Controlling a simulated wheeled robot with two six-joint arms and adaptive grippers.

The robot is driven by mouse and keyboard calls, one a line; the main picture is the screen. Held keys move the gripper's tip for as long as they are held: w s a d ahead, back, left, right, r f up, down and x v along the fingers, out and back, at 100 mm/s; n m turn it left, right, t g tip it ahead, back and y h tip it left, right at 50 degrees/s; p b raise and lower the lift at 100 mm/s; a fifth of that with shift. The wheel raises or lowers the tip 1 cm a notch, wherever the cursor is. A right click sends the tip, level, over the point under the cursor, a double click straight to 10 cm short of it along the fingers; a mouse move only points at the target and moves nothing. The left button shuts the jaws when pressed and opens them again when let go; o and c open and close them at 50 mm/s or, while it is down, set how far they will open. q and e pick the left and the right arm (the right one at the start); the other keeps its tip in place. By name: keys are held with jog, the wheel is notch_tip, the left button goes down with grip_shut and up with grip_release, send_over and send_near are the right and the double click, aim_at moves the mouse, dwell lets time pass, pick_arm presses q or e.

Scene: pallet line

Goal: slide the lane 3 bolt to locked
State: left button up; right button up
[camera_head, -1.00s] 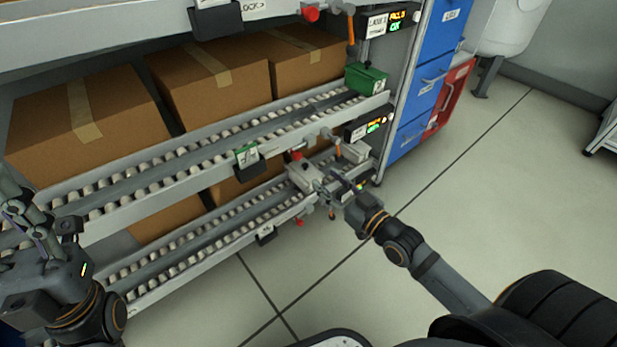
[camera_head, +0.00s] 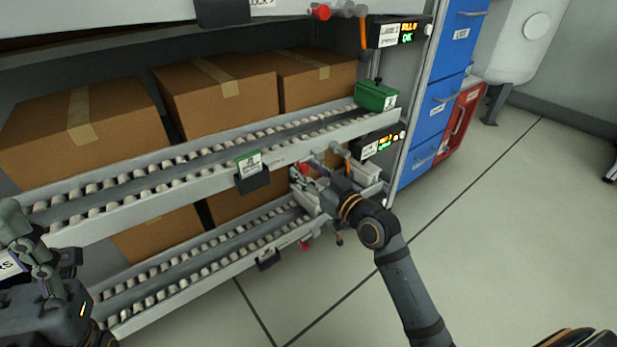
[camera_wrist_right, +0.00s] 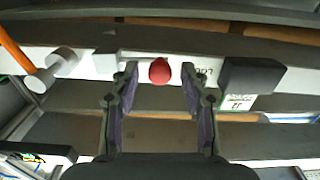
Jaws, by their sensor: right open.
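A red round bolt knob (camera_wrist_right: 159,71) shows between the fingers of my open right gripper (camera_wrist_right: 159,78) in the right wrist view. The pale rail behind it carries partly hidden dark lettering. The fingers flank the knob with a gap on each side; contact is not visible. In the head view the red knob (camera_head: 303,168) is at the right end of the middle rail, partly hidden by my right gripper (camera_head: 308,174). I cannot read its lane number.
Cardboard boxes (camera_head: 215,92) stand on the roller lanes. A green box (camera_head: 376,95) sits at the middle lane's end. A dark block (camera_wrist_right: 250,75) and an orange lever (camera_wrist_right: 14,55) flank the knob.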

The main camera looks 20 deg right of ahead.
jog(key=shift+c, duration=0.5)
grip_shut()
